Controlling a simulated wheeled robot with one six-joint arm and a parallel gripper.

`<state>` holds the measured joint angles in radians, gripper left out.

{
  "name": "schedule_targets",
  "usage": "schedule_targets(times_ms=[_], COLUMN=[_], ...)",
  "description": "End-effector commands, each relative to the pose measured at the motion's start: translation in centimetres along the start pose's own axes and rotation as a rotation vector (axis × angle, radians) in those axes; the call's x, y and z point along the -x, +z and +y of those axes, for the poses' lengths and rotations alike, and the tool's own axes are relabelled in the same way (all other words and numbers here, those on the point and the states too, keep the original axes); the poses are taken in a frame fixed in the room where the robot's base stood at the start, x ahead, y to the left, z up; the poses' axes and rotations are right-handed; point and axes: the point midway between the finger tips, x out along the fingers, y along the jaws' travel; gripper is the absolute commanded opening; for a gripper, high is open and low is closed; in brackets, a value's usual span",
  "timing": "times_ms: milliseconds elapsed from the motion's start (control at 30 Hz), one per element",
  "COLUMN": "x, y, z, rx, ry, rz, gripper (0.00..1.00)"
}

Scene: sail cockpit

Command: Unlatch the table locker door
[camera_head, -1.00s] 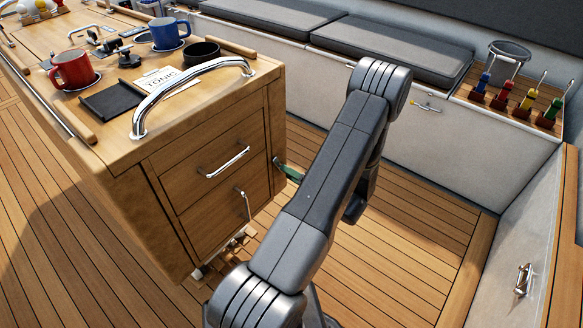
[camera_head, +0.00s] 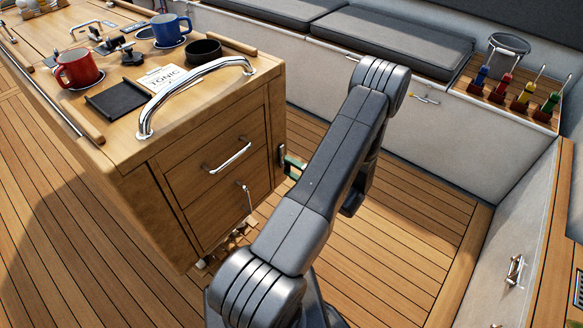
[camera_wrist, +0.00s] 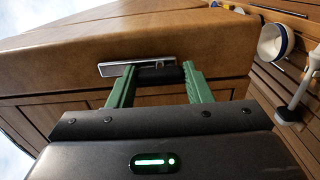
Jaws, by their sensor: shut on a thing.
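The table (camera_head: 140,195) is a wooden cabinet at the left in the head view; its right side is mostly turned away. In the wrist view, a silver latch plate (camera_wrist: 117,69) sits on the table's wooden face (camera_wrist: 60,75), with a dark part towards the fingers. My gripper (camera_wrist: 158,71) has its two green fingers at this latch, one on each side of the dark part, and is shut on it. In the head view, my gripper (camera_head: 291,163) shows small beside the table's right side, partly behind my arm. I cannot tell whether the latch is turned.
Two front drawers with handles (camera_head: 227,158) face me. A curved chrome rail (camera_head: 190,92), a red mug (camera_head: 76,68) and a blue mug (camera_head: 169,29) are on the tabletop. Benches (camera_head: 400,45) line the back. Deck (camera_head: 410,225) right of the table is clear.

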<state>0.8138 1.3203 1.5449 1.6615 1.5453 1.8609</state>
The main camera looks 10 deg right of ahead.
Motion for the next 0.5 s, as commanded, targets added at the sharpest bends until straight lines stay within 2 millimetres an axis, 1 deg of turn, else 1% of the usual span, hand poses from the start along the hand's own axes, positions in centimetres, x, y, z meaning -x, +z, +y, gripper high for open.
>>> schedule_targets(times_ms=[233, 267, 300, 367, 500], x=[0.04, 0.04, 0.04, 0.04, 0.02], y=[-0.02, -0.02, -0.02, -0.02, -0.01], z=[-0.09, -0.09, -0.09, -0.08, -0.05], rx=[-0.004, -0.004, -0.003, -0.003, -0.002], ry=[-0.002, -0.002, -0.002, -0.001, -0.001], rz=[-0.001, -0.001, -0.001, -0.001, -0.001], gripper=[0.04, 0.47, 0.55, 0.67, 0.67])
